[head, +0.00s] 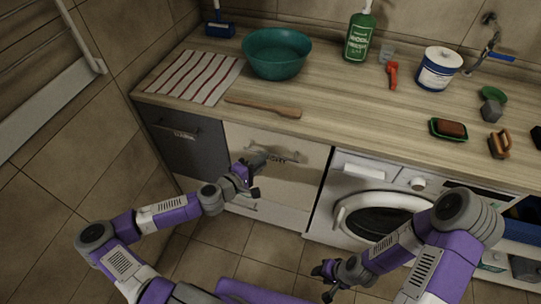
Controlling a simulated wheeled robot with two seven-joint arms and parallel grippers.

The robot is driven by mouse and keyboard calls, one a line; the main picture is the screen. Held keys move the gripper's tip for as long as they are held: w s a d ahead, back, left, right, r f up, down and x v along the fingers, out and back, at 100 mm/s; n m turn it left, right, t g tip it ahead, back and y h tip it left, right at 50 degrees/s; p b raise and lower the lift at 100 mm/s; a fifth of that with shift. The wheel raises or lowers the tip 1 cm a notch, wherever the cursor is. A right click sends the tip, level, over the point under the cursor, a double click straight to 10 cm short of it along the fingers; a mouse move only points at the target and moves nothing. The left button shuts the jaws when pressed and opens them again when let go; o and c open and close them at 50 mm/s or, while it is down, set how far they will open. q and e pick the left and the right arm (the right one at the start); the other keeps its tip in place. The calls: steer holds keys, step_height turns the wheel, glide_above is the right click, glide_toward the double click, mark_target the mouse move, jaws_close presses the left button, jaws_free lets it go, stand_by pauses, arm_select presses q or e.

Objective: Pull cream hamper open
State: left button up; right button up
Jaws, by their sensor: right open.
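The cream hamper (290,185) is a pale front panel under the counter, between a dark grey front and the washing machine. Dark lettering, partly hidden, shows on its upper part. A greyish bar-like shape near the lettering may be its handle, but I cannot tell it clearly from my gripper. My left gripper (250,181) is in front of the hamper's upper left part; I cannot tell whether it touches the panel or how its fingers stand. My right gripper (326,274) is open and empty, low above the floor, in front of the washing machine.
The dark grey front (183,142) is left of the hamper and the white washing machine (375,205) is right of it. The wooden counter (340,115) overhangs them, with a teal basin (277,54) and a wooden paddle (265,107) on it. Tiled floor lies in front.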

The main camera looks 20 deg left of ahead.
mark_target(271, 154)
arm_select(q)
steer(key=b+x, duration=0.1)
steer(key=x, duration=0.4)
steer(key=shift+w+d+f, duration=0.15)
steer(key=shift+w, duration=0.05)
jaws_close()
